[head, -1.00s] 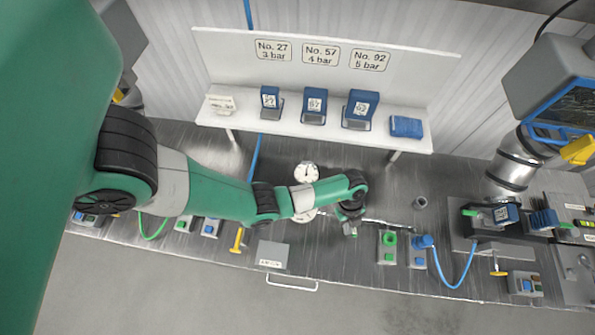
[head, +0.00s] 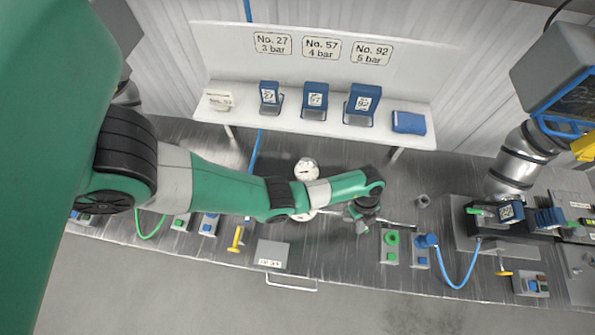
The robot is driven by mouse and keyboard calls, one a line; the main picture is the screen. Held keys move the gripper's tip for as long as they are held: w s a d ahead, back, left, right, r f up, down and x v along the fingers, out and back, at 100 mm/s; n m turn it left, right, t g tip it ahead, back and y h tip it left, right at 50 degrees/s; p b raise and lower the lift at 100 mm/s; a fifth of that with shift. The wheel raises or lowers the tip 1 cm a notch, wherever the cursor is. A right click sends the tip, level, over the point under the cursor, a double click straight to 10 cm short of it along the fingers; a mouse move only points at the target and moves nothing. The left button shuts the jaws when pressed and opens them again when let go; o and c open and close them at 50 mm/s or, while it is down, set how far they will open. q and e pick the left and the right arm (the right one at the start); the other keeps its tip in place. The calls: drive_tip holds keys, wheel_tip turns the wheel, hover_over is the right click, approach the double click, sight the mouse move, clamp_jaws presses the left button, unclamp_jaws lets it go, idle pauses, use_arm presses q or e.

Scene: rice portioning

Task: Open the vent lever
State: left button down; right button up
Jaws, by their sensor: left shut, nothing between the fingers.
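My left arm reaches in from the left, and its gripper (head: 362,227) is shut and empty over the middle of the metal bench, just left of a green ring fitting. Two yellow levers show at the bench's front edge. One yellow lever (head: 236,239) is well left of the gripper, and the other yellow lever (head: 502,267) is far to its right. I cannot tell which is the vent lever. The gripper is apart from both. A thin metal rod shows beside the gripper, partly hidden by it. My right gripper is out of view.
A green ring fitting (head: 391,238) and a blue fitting (head: 426,241) with a blue hose stand right of the gripper. Round gauges (head: 307,169) sit behind the arm. A white shelf (head: 245,124) at the back holds several blue blocks. A dark fixture (head: 480,222) stands at the right.

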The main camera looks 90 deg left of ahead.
use_arm(q)
drive_tip(key=shift+w, duration=0.4)
drive_tip(key=shift+w+a+f+b, duration=0.15)
drive_tip(key=shift+w+a+b, duration=0.25)
drive_tip(key=shift+w+b, duration=0.5)
drive_tip(key=shift+w+a+r, duration=0.1)
drive_tip(key=shift+r, duration=0.1)
